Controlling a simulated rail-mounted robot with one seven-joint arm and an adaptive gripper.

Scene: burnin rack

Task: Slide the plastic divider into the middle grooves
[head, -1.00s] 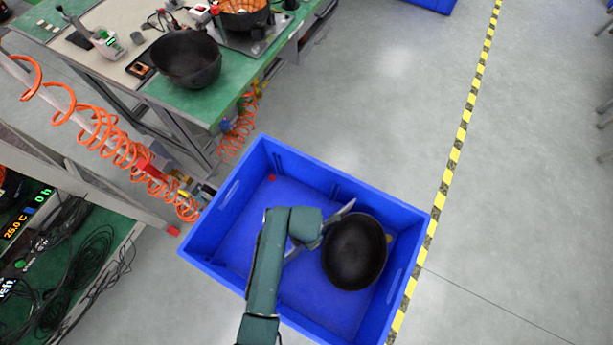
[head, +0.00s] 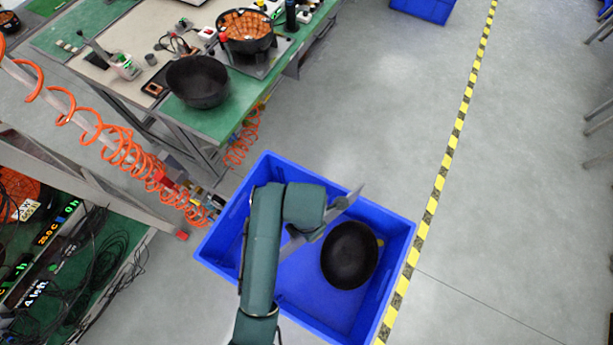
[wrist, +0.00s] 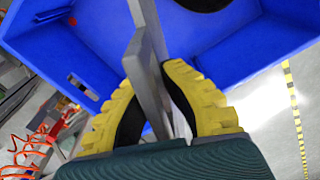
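The plastic divider (head: 344,201) is a thin grey plate, seen nearly edge-on and slanting over the blue crate (head: 398,232) in the head view. My gripper (wrist: 158,100) has yellow fingers with dark pads and is shut on the divider (wrist: 148,70), which stands between them in the wrist view. My arm hides the middle of the divider and part of the crate in the head view. The divider is tilted relative to the crate walls and appears above the crate floor. I cannot make out the middle grooves clearly.
A black bowl (head: 349,256) lies in the right part of the crate. A green workbench (head: 215,117) with another black bowl (head: 197,82) stands at the upper left. Orange coiled hoses (head: 128,152) hang by a rack at the left. Floor to the right is open.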

